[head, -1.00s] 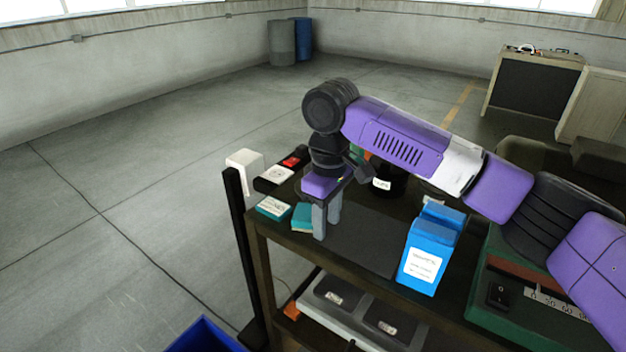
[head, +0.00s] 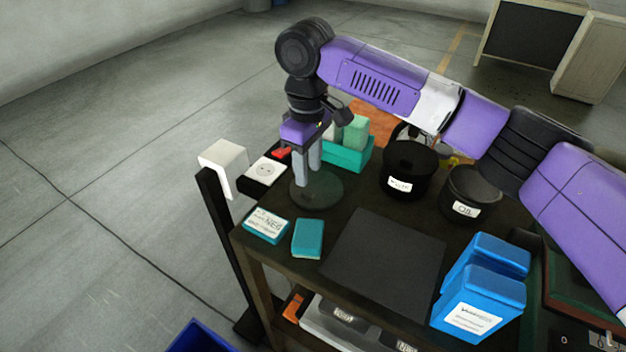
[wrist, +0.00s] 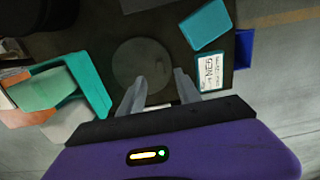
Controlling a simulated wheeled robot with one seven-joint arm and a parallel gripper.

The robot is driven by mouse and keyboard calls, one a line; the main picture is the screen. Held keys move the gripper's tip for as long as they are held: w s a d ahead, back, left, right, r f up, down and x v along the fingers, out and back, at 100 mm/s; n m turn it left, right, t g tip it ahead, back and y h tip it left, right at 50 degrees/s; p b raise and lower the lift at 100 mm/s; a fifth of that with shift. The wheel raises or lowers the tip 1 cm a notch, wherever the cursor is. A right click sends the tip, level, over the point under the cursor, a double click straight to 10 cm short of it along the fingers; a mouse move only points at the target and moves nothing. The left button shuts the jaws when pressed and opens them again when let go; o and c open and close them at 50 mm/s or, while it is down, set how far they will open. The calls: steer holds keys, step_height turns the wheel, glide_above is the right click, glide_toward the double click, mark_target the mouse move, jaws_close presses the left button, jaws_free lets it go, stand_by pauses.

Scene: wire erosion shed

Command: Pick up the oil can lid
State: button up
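A flat, round, dark grey-green disc (head: 322,192), which looks like the oil can lid, lies on the dark table top near its left end. It also shows in the wrist view (wrist: 138,60), just beyond the fingertips. My gripper (head: 309,178) points down over the disc with its two grey fingers apart. In the wrist view my gripper (wrist: 159,76) is open with nothing between the fingers. I cannot tell whether the fingertips touch the disc. The black can labelled OIL (head: 468,194) stands to the right, beyond a second black labelled can (head: 408,170).
A teal box (head: 292,224) with a white label and a teal block (head: 308,239) lie in front of the disc. A teal tray (head: 349,158) stands behind it. A socket box (head: 264,172) is at the left edge. A dark mat (head: 384,258) and blue cartons (head: 478,304) are to the right.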

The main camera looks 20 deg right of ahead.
mark_target(308, 193)
steer(key=shift+f+p, duration=0.9)
steer(key=shift+f, duration=2.6)
jaws_close()
